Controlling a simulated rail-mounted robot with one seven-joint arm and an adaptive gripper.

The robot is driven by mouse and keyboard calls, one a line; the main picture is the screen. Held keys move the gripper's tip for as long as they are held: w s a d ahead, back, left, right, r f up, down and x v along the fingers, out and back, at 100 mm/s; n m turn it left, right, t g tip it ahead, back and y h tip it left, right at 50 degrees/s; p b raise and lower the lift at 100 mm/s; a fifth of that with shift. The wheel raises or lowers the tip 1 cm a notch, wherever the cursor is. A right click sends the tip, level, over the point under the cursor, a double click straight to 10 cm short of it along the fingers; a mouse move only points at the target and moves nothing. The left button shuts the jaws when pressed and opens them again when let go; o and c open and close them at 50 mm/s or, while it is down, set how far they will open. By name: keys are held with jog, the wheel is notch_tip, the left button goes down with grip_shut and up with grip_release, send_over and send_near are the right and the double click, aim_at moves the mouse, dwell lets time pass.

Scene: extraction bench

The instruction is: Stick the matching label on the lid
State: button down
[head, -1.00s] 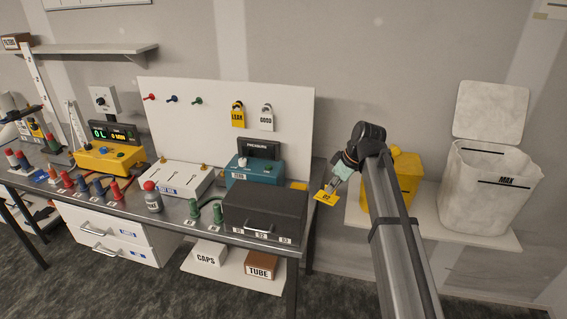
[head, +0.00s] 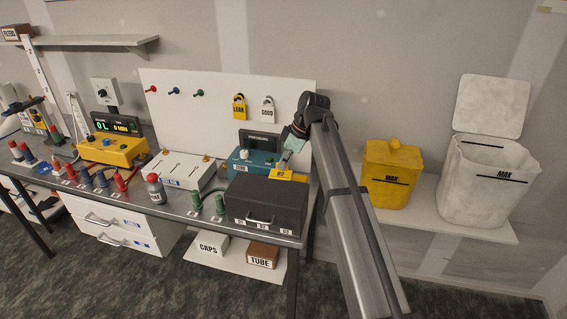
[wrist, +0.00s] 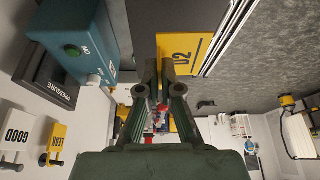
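My gripper (head: 284,164) is shut on a yellow label (head: 281,175) with dark characters, which look like 02 or U2. In the wrist view the label (wrist: 184,50) shows at the fingertips of my gripper (wrist: 166,72). The dark case (head: 265,203) stands at the right end of the bench, with a handle and small white tags on its front. Its lid is shut. The label is over the rear part of the lid; I cannot tell whether it touches. The case also shows dark behind the label in the wrist view (wrist: 140,25).
A teal pressure unit (head: 257,163) stands just behind the case. Green posts (head: 219,204) with a cable are left of it. A yellow bin (head: 390,175) and a white bin (head: 487,185) stand on a shelf to the right.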

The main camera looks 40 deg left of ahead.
aim_at(280, 187)
jog(key=shift+f, duration=0.2)
jog(key=shift+f+b, duration=1.3)
jog(key=shift+f, duration=1.55)
jog(key=shift+f, duration=0.55)
jog(key=c, duration=1.2)
grip_release()
jog(key=shift+c, duration=0.2)
jog(key=shift+r, duration=0.15)
jog(key=v, duration=1.2)
jog(key=shift+c, duration=0.3)
